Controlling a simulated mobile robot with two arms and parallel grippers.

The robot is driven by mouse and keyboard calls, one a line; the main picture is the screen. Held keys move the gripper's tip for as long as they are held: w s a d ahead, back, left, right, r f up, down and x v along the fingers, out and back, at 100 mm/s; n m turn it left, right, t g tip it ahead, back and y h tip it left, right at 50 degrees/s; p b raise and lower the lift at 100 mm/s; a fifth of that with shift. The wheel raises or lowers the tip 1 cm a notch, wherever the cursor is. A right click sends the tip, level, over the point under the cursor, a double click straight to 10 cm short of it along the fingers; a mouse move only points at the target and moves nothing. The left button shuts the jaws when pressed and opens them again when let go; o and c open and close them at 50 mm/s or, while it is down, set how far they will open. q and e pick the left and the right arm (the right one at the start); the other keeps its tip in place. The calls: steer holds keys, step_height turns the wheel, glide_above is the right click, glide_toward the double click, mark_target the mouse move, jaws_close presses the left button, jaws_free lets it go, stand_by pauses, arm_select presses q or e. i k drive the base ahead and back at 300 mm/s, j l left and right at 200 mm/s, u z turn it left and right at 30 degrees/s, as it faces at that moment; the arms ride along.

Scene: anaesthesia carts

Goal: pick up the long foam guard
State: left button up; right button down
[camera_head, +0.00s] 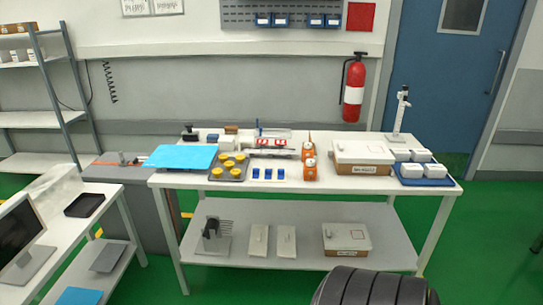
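I cannot pick out a long foam guard with certainty. A flat light-blue sheet or pad (181,158) lies at the left end of the white table's top. A long pale grey and white item (272,153) with red parts lies near the back middle of the same top; its details are too small to tell. Neither of my grippers is in view.
The white table (205,186) also bears a tray of yellow round pieces (217,172), blue blocks (268,174), orange items (309,164), a white-lidded box (362,154) and a blue tray (427,182). Its lower shelf (300,243) has free room. A desk with a monitor (18,238) stands left.

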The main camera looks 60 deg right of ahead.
mark_target(259, 239)
steer(key=z, duration=1.8)
steer(key=i+l+u, duration=0.1)
steer(key=u, duration=0.4)
steer(key=i+l+u, duration=0.2)
steer(key=u, duration=0.25)
